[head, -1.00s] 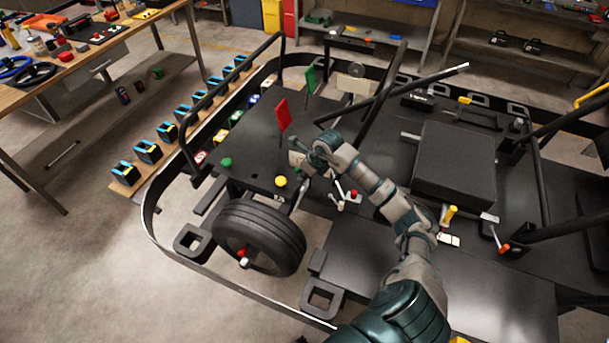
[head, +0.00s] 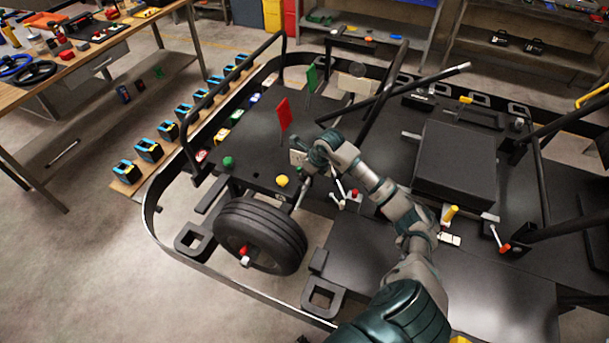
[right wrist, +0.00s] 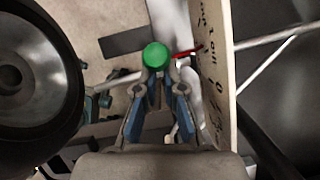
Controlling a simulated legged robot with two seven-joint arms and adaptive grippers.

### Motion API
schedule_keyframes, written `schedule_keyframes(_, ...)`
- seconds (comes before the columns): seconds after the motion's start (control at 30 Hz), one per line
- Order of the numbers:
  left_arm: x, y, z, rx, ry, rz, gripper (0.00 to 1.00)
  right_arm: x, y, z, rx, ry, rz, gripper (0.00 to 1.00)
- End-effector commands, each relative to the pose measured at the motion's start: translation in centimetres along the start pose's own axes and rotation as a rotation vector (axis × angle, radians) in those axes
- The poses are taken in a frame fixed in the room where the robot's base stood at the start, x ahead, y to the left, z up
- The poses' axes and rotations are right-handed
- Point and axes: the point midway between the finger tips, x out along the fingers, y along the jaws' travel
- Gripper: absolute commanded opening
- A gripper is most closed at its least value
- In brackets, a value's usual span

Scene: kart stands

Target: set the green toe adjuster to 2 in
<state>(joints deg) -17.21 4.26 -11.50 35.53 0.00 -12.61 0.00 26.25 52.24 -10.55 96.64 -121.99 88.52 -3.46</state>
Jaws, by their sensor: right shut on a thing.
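The green toe adjuster knob (right wrist: 157,55) shows in the right wrist view between the fingertips of my right gripper (right wrist: 156,76), which is shut on it. A red pointer (right wrist: 187,53) lies just right of the knob, reaching toward a pale scale board (right wrist: 215,65) with dark marks. The marks are too small and tilted to read surely. In the head view my right gripper (head: 309,166) is at the kart's front, beside the pale board (head: 298,158). There the gripper hides the green knob. My left gripper is not in view.
A front tire (head: 260,236) stands near the gripper and fills the left of the right wrist view (right wrist: 35,75). A red flag (head: 284,115), a green flag (head: 311,78), a green knob (head: 228,161) and a yellow knob (head: 282,181) are on the kart. A dark frame tube (head: 400,93) passes behind.

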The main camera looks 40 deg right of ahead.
Motion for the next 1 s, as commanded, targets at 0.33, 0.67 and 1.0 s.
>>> schedule_keyframes(0.33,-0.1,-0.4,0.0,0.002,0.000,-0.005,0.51,-0.6,-0.6,0.4,0.006,-0.015,-0.015,0.15)
schedule_keyframes(0.67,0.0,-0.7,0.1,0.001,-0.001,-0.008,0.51,-0.3,-0.2,0.2,0.002,-0.008,-0.008,0.30)
schedule_keyframes(1.0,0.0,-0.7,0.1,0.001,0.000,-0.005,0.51,-5.5,-0.3,0.3,0.000,-0.010,-0.014,0.30)
